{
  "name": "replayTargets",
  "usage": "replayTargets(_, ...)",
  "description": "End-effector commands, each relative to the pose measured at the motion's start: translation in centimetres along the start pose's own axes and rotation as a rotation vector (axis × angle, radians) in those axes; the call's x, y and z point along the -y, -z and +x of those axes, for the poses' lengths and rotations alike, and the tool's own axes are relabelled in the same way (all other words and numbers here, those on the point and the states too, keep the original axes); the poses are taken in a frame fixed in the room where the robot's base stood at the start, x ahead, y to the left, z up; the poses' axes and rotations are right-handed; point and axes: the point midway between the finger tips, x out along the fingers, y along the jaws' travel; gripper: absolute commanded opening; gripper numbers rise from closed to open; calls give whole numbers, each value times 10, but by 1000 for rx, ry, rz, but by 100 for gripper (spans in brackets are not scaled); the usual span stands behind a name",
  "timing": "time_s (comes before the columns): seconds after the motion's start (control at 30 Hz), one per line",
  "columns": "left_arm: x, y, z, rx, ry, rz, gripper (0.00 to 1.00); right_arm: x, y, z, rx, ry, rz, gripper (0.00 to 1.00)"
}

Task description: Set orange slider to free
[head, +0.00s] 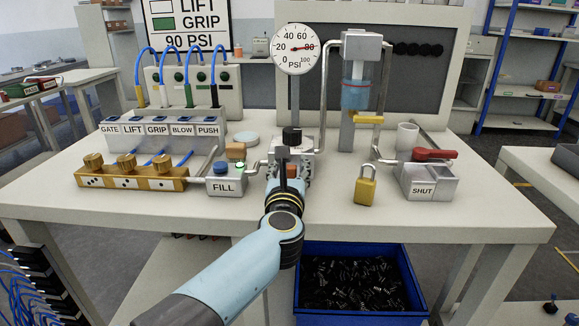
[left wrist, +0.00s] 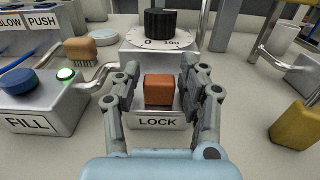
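The orange slider (left wrist: 158,89) is a small block on the front of the grey regulator housing (left wrist: 135,42). It sits just above a label that reads LOCK, and it also shows in the head view (head: 293,170), partly behind my gripper. My left gripper (left wrist: 160,72) is open, with one finger on each side of the slider; whether either finger touches it I cannot tell. In the head view my left gripper (head: 286,165) reaches in over the table's front edge. A black knob (left wrist: 161,24) on a 0-to-100 dial tops the housing. My right gripper is not in view.
The FILL box (head: 225,182) has a blue button and a lit green lamp, left of the housing. A brass padlock (head: 365,186) and the SHUT box (head: 428,182) with a red lever stand to the right. The pressure gauge (head: 296,50) stands behind.

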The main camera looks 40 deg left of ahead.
Motion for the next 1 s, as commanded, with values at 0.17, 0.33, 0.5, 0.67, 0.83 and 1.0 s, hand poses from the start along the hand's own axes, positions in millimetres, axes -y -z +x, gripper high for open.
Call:
replayTargets(0.17,0,-1,0,1,0,-1,54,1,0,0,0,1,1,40)
replayTargets(0.33,0,-1,0,1,0,-2,54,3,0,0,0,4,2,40)
replayTargets(0.5,0,0,-20,-1,0,-2,54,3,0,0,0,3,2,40)
replayTargets(0.67,0,0,-49,-1,-1,-3,54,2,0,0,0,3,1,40)
replayTargets(0.83,0,0,-70,0,0,-3,54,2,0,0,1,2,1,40)
replayTargets(1.0,0,0,-75,1,0,-1,54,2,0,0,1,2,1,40)
